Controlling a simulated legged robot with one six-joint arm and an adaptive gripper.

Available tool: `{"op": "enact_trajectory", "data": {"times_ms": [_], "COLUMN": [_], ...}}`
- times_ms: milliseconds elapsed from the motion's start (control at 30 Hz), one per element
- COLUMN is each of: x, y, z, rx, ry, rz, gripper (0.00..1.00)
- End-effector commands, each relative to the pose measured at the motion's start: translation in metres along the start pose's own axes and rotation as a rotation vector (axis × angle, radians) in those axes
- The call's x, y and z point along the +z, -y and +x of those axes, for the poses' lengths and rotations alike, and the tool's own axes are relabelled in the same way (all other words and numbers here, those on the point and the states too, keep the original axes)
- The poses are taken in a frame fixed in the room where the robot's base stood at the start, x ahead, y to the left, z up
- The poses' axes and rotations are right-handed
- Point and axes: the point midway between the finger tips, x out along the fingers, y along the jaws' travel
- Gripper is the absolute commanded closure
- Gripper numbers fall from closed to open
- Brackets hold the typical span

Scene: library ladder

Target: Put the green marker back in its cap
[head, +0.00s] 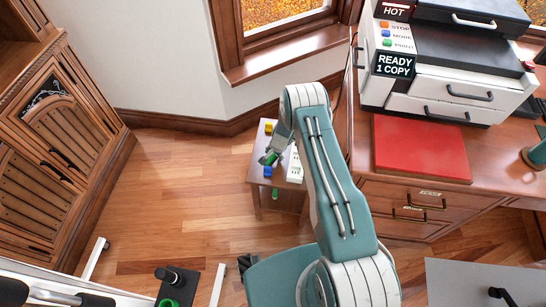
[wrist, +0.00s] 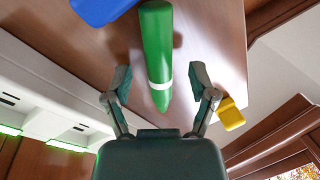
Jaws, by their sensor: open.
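The green marker (wrist: 157,40) shows in the wrist view as a long green barrel with a white band and a tapered end pointing toward my palm. My gripper (wrist: 160,77) is open, with one finger on each side of the marker and a visible gap on both sides. In the head view my gripper (head: 269,158) is over the small side table (head: 255,178), with some green showing at it. Another green piece (head: 275,193) shows at the table's front edge. I cannot tell whether either green piece is a cap.
A blue piece (wrist: 103,8) and a yellow piece (wrist: 230,113) lie either side of the marker. A white block (head: 295,168) stands on the table. A desk with a red panel (head: 422,147) and printer (head: 455,85) is at right. Floor (head: 180,190) to the left is clear.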

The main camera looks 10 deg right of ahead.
Motion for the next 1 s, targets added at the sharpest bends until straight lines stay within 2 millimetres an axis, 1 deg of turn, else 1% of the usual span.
{"op": "enact_trajectory", "data": {"times_ms": [33, 100, 300, 333, 367, 400, 433, 467, 500, 633, 667, 867, 1000], "x": [0.0003, 0.0001, -0.0001, -0.0002, -0.0001, -0.0001, -0.0001, -0.0001, -0.0001, 0.0, 0.0, 0.0001, -0.0001], "y": [-0.0002, 0.0, 0.0002, 0.0002, 0.0002, 0.0002, 0.0001, 0.0001, 0.0001, -0.0001, 0.0, -0.0002, 0.0014], "z": [0.0044, 0.007, 0.007, 0.007, 0.007, 0.007, 0.007, 0.007, 0.007, 0.0072, 0.0072, 0.0068, 0.0007], "rx": [0.0, -0.001, -0.001, -0.001, -0.001, -0.001, -0.001, -0.001, -0.001, 0.0, 0.0, 0.0, 0.0], "ry": [0.0, 0.0, -0.001, -0.001, -0.001, -0.001, -0.001, -0.001, 0.0, 0.0, 0.0, 0.0, 0.0], "rz": [-0.001, 0.0, 0.0, 0.0, 0.0, 0.0, 0.0, 0.0, 0.0, 0.0, 0.0, 0.001, 0.001], "gripper": [0.27, 0.27, 0.27, 0.35, 0.49, 0.67, 0.75, 0.86, 0.95, 0.96, 1.0, 1.0, 1.0]}}
